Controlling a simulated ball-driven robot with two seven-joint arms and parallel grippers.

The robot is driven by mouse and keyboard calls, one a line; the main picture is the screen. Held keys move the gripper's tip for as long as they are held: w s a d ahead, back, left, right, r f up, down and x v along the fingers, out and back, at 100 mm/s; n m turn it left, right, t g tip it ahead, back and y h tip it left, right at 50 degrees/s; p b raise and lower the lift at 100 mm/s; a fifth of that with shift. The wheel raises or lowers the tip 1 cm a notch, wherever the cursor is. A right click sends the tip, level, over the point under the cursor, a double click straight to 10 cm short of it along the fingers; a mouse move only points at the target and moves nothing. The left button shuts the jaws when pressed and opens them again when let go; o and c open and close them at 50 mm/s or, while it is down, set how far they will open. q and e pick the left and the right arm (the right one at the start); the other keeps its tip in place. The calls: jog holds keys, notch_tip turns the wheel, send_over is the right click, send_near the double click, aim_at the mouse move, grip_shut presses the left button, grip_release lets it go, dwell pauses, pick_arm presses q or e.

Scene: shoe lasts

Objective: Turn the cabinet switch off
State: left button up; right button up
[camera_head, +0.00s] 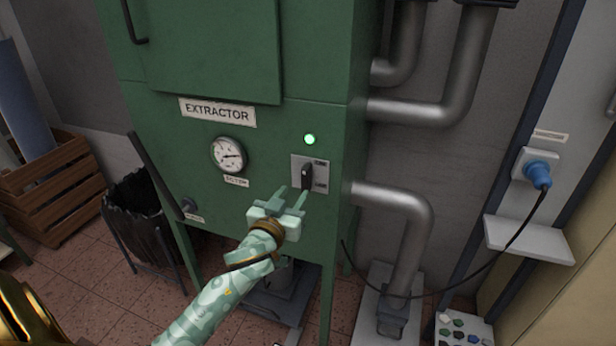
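The green extractor cabinet (275,135) stands in the middle. Its switch (307,176) is a black knob on a grey plate on the front, right of the gauge (229,155). The knob looks close to upright; the labels beside it are too small to read. A green lamp (309,139) above the switch is lit. My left gripper (291,196) is just below and left of the switch, its two fingers apart and pointing up at the plate. Nothing shows between the fingers. It appears clear of the knob. My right gripper is not in view.
Grey pipes (415,215) run along the cabinet's right side. A blue plug (539,174) sits in a wall socket, its black cable hanging to the floor. A lever (153,170), a black bin bag (137,210) and wooden crates (50,188) are at left.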

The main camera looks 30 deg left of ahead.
aim_at(304, 177)
pick_arm(q)
jog(key=b+x, duration=0.1)
jog(key=x, duration=0.7)
jog(key=shift+w+a+f+b, duration=0.1)
jog(key=shift+w+a+b, duration=0.05)
jog(key=shift+w+b, duration=0.2)
jog(key=shift+w+a, duration=0.15)
jog(key=shift+w, duration=0.25)
jog(key=shift+c, duration=0.4)
grip_shut()
